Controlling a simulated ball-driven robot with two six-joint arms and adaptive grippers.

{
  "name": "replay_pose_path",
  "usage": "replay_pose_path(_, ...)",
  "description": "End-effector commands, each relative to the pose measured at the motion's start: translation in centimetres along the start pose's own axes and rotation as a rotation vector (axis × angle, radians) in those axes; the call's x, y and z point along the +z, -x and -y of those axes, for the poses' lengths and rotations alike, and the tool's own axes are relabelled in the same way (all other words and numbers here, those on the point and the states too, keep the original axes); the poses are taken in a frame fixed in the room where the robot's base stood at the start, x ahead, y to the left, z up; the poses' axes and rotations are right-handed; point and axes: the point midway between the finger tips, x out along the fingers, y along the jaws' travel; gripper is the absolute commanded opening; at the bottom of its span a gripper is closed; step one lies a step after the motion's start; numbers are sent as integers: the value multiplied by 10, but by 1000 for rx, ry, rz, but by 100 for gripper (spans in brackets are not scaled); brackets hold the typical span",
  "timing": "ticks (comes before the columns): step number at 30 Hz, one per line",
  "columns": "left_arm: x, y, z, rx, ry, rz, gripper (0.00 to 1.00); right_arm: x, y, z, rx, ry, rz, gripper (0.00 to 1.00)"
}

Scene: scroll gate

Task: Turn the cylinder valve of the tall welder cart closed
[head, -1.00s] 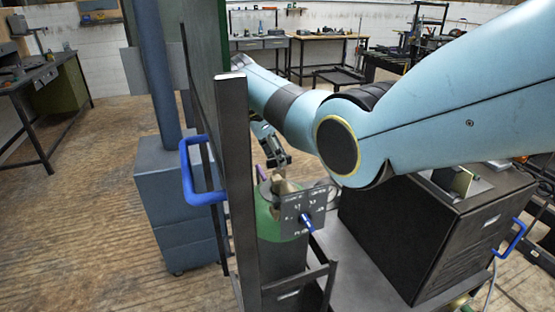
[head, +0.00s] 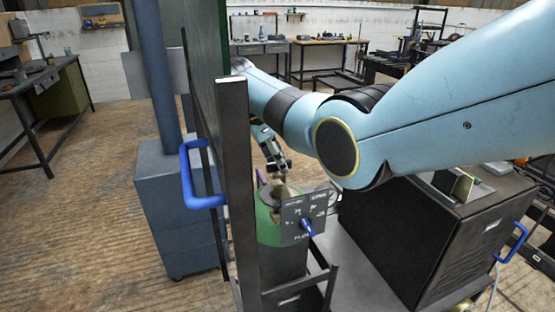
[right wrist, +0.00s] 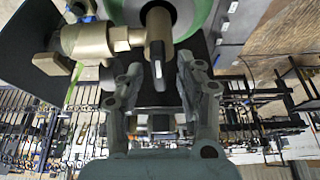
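The tall welder cart (head: 234,150) has a dark upright frame and carries a green gas cylinder (head: 268,226). The brass cylinder valve (head: 279,189) shows small on top of the cylinder, partly hidden behind a grey panel (head: 302,216). My right gripper (head: 281,168) points down just above the valve. In the right wrist view, the brass valve (right wrist: 97,41) has a round stem with a dark tip between the spread fingertips of my right gripper (right wrist: 160,74). Gaps show on both sides, so the gripper is open. My left gripper is not in view.
A blue handle (head: 190,178) sticks out left of the cart's frame. A large dark welder box (head: 405,235) stands right of the cylinder, under my right arm. Workbenches line the back and left. The wooden floor at left is clear.

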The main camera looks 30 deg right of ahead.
Motion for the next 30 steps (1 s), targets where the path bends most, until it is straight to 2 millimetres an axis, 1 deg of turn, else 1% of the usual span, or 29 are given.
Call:
replay_pose_path(2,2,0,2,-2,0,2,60,-1,2,0,-1,0,0,36)
replay_pose_path(5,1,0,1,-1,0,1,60,-5,13,1,-3,-2,0,36)
replay_pose_path(12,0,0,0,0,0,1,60,-24,58,1,-4,-2,1,36)
replay_pose_path(15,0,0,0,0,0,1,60,-31,74,1,-3,-2,1,36)
replay_pose_path(18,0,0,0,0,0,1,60,-35,85,1,-2,-1,0,36)
replay_pose_path(22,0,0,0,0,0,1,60,-38,92,1,-1,-1,0,36)
replay_pose_path(30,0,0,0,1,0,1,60,-38,92,1,0,-1,0,36)
